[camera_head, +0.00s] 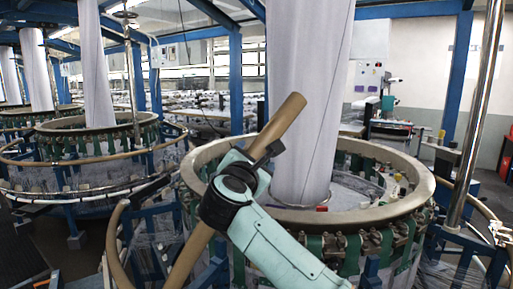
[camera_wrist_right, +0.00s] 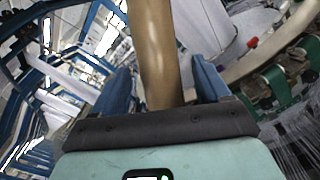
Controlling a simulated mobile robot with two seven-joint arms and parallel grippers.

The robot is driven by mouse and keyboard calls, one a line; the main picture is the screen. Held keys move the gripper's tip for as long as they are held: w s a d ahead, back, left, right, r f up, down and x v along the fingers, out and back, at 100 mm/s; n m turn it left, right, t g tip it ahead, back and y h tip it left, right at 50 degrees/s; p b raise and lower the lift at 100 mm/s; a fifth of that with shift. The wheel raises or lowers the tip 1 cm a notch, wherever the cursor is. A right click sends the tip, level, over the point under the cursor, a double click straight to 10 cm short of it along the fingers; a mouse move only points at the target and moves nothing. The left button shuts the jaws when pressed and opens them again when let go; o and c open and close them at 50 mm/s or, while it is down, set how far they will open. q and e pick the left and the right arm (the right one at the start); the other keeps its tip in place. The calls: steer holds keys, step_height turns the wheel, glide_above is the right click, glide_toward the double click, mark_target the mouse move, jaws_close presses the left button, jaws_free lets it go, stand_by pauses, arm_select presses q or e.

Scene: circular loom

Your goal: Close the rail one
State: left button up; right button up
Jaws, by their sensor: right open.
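A tan rail (camera_head: 285,118) rises diagonally in front of the loom, from the bottom of the head view to a free upper end before the white fabric column. Which rail is rail one cannot be told for sure. My right gripper (camera_head: 268,156) is at this rail, its teal arm coming from the lower right. In the right wrist view the rail (camera_wrist_right: 160,45) runs between the two blue fingers of the right gripper (camera_wrist_right: 164,85), which are open; contact cannot be told. The gripper and wrist hide part of the rail. My left gripper is not in view.
The loom's round tan ring (camera_head: 410,205) stands behind my arm, around the white fabric column (camera_head: 308,90). Another curved tan rail (camera_head: 113,235) is at lower left. A metal pole (camera_head: 477,110) stands at right. A second loom (camera_head: 85,150) is at left.

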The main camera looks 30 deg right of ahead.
steer(key=shift+p+x, duration=0.45)
steer(key=shift+x, duration=1.25)
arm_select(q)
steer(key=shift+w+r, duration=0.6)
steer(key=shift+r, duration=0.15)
